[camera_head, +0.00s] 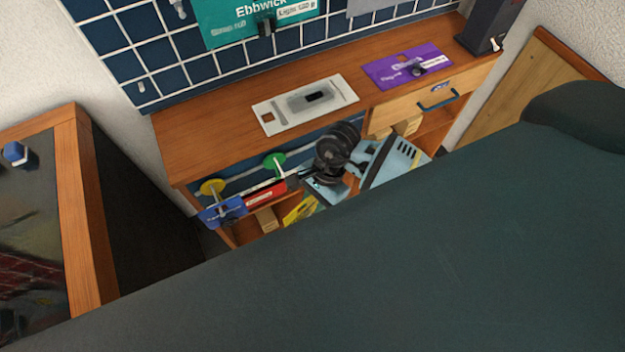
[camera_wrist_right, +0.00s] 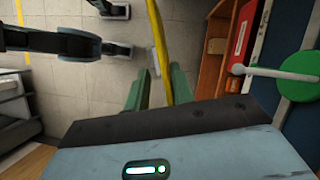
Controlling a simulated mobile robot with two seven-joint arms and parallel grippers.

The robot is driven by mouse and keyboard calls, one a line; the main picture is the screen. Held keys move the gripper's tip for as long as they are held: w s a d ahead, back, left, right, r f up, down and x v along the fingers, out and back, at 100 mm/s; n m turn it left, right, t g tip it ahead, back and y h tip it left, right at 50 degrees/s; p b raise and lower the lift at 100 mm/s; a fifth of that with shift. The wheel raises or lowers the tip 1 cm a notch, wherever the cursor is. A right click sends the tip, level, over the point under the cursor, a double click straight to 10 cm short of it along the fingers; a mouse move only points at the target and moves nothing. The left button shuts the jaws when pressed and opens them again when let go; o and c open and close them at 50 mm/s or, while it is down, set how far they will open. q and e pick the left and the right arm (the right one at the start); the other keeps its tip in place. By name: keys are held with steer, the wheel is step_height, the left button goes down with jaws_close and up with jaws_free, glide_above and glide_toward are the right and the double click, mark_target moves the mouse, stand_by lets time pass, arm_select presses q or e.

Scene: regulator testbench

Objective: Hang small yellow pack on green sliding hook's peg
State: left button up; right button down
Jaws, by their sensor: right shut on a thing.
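The small yellow pack (camera_head: 299,211) is below the front of the bench in the head view. In the right wrist view the yellow pack (camera_wrist_right: 158,30) shows edge-on as a thin strip between the two green fingers of my right gripper (camera_wrist_right: 160,82), which is shut on it. The green sliding hook (camera_head: 274,162) is on the rail under the bench top. In the wrist view its green disc (camera_wrist_right: 300,77) and pale peg (camera_wrist_right: 262,72) are to the right of the pack, clearly apart from it. My left gripper is not in view.
A yellow sliding hook (camera_head: 212,187) is left of the green one, with a blue pack (camera_head: 222,212) at it. A red item (camera_head: 265,193) is just below the green hook. A grey panel (camera_head: 270,118) and purple sheet (camera_head: 390,72) lie on the bench top (camera_head: 205,140).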

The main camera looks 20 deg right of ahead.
steer(key=shift+s+f, duration=0.2)
steer(key=shift+f, duration=0.3)
steer(key=shift+w+f+b, duration=0.2)
steer(key=shift+w+b, duration=0.4)
steer(key=shift+w, duration=0.65)
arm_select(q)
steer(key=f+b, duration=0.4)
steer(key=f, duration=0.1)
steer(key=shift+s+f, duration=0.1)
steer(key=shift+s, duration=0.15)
arm_select(e)
steer(key=w+f, duration=0.1)
steer(key=w, duration=0.6)
steer(key=shift+w, duration=0.15)
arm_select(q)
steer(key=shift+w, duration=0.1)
arm_select(e)
steer(key=shift+a, duration=0.1)
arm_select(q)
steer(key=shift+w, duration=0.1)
